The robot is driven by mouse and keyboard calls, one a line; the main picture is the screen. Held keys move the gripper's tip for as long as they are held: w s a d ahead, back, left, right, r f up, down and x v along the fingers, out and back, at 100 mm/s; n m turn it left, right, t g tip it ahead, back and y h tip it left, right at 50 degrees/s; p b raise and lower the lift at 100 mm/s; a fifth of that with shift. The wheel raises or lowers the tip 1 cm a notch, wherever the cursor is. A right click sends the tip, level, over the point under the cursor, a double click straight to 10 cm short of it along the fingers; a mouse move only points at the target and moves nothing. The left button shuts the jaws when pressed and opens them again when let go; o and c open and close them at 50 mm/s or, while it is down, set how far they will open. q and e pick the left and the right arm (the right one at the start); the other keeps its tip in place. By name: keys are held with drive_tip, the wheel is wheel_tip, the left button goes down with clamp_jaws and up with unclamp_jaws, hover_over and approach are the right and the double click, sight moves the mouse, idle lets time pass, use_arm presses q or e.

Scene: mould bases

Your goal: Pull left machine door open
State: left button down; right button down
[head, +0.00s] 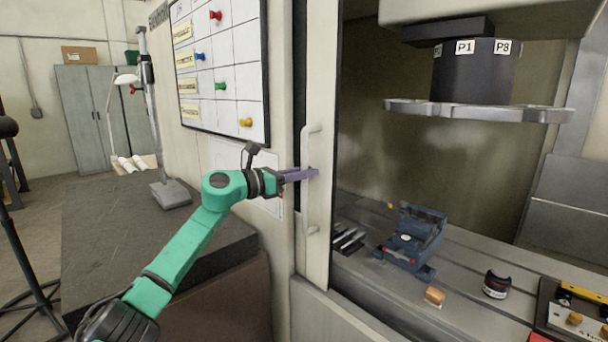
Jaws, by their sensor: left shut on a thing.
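The left machine door (322,90) is a pale, narrow panel seen nearly edge-on at the left side of the machine's opening. Its white vertical bar handle (306,205) stands on the door's face. My left gripper (311,173), on the green arm from the lower left, has its purple fingers shut on the handle at about its middle. The fingers partly cover the handle there. The machine's inside shows to the right of the door. My right gripper is not in view.
Inside the machine, a blue vise (412,238), a small orange-brown block (434,296) and a dark round part (496,284) stand on the slotted bed. A tool head (474,70) hangs above. A dark stone table (120,225) carries a height gauge (170,190) at left.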

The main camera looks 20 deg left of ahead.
use_arm(q)
drive_tip(key=shift+f, duration=0.25)
drive_tip(key=shift+d, duration=0.1)
drive_tip(key=c, duration=1)
unclamp_jaws()
drive_tip(key=shift+o, duration=1.2)
drive_tip(key=shift+r, duration=0.1)
drive_tip(key=b+v, duration=0.7)
drive_tip(key=v, duration=0.7)
drive_tip(key=shift+s, duration=0.25)
